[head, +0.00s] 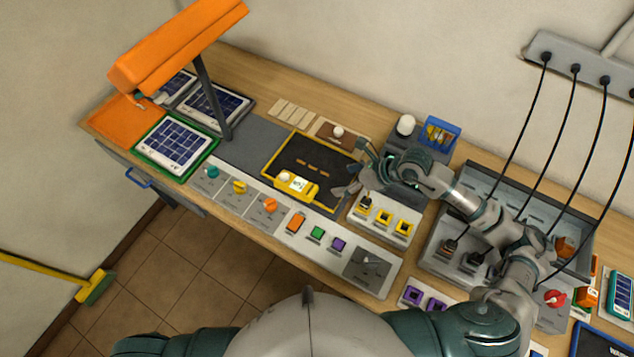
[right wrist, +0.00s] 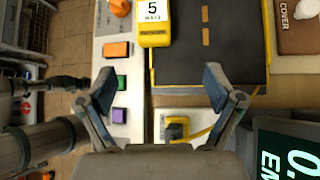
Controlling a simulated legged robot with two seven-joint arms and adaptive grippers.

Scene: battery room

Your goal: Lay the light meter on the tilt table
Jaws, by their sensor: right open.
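The light meter seems to be the yellow handheld device (head: 296,185) with a white face, lying at the near edge of a dark yellow-edged board (head: 322,155). Part of it shows at the top of the right wrist view (right wrist: 154,36), with a white label. No label marks the tilt table; I cannot tell whether it is this board or a panel stand at the left. My right gripper (head: 352,171) is open and empty by the board's right edge, apart from the meter. Its spread fingers (right wrist: 158,85) show in the right wrist view. My left gripper is out of view.
An orange lamp (head: 180,45) stands over framed solar panels (head: 174,146) at the left. Coloured blocks (head: 317,232) line the bench's front. Yellow sockets (head: 384,216) sit below my right gripper. Black cables (head: 565,115) hang at the right. A grey mat (head: 255,140) is bare.

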